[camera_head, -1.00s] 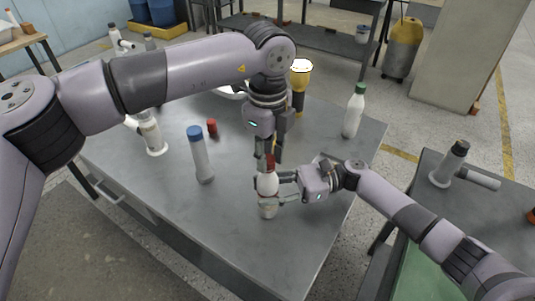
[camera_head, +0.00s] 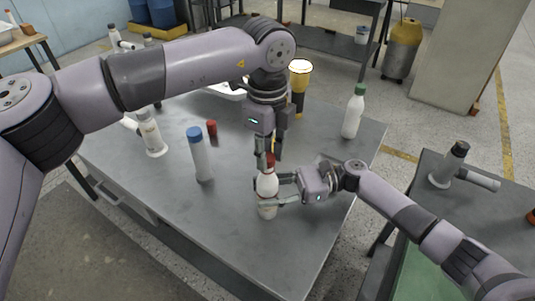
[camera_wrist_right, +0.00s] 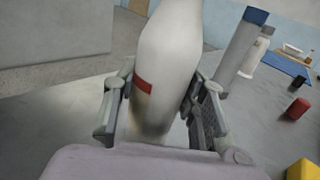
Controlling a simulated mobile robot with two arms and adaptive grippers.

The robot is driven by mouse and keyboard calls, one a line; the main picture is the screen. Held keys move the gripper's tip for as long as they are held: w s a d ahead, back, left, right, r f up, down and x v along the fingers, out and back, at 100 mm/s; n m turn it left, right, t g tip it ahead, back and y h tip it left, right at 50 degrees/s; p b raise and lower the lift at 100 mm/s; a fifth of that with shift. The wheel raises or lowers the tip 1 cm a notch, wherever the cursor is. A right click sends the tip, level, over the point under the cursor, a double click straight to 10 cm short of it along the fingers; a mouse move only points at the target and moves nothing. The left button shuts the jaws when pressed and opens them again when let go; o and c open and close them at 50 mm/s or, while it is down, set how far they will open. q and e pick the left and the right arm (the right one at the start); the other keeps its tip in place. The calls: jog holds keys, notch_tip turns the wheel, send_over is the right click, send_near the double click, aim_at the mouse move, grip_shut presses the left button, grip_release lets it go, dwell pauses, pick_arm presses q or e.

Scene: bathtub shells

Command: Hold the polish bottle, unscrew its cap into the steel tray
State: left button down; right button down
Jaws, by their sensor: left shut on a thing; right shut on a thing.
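The polish bottle (camera_head: 267,187) is white with a red cap (camera_head: 270,159) and stands upright near the front of the grey table. My right gripper (camera_head: 279,191) is shut around its body from the right. The right wrist view shows the white bottle (camera_wrist_right: 170,50), with a red mark, between the two fingers (camera_wrist_right: 158,112); its top is out of frame. My left gripper (camera_head: 265,156) points down from above, shut on the red cap, its fingers partly covering it. A pale, shallow dish-like thing (camera_head: 228,91) lies behind my left arm, mostly hidden; I cannot tell whether it is the steel tray.
A blue-capped bottle (camera_head: 201,158) and a small red cylinder (camera_head: 212,128) stand left of the held bottle. A white pump-like piece (camera_head: 151,136) is farther left. The front table surface is clear.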

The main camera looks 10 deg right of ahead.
pick_arm(q)
jog(key=shift+r, duration=0.7)
jog(key=shift+r, duration=0.1)
jog(key=shift+r, duration=1.95)
pick_arm(e)
jog(key=c, duration=0.9)
grip_release()
jog(key=shift+d, duration=0.1)
